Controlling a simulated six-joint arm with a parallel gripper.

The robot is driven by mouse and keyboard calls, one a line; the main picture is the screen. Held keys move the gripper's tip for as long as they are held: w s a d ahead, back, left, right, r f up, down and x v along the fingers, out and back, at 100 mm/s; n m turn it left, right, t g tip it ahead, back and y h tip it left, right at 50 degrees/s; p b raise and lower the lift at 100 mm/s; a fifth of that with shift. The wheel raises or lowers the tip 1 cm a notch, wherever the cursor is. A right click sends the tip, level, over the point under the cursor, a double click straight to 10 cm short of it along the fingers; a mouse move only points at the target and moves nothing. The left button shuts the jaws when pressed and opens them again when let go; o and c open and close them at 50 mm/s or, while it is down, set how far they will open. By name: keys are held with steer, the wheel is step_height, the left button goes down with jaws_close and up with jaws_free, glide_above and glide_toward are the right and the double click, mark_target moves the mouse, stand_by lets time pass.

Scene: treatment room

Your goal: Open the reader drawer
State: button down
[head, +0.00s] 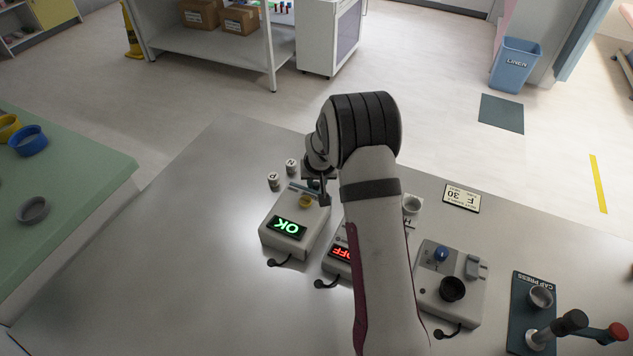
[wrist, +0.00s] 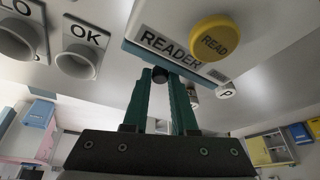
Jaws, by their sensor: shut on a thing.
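The reader (head: 283,238) is a pale box on the grey bench with a green lit OK display and a yellow button. In the wrist view its READER label (wrist: 168,46) and yellow READ button (wrist: 215,37) show. A blue-grey strip, seemingly the drawer front (wrist: 150,55), lies beneath the label. My gripper (wrist: 168,76) is shut on a small black knob (wrist: 160,74) at that strip. In the head view my gripper (head: 317,190) is at the reader's far end, partly hidden by my arm. I cannot tell how far the drawer is out.
Two small white cylinders marked P (head: 273,180) and N (head: 291,166) stand close left of my gripper. A second box with a red display (head: 341,253) stands right of the reader, partly behind my arm. Cups marked OK (wrist: 80,62) and LO (wrist: 18,40) show in the wrist view.

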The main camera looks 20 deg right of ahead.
steer(key=w+d, duration=0.5)
steer(key=shift+w, duration=0.1)
stand_by(0.3)
steer(key=c, duration=1)
jaws_free()
steer(key=v, duration=1.5)
steer(key=shift+r, duration=0.35)
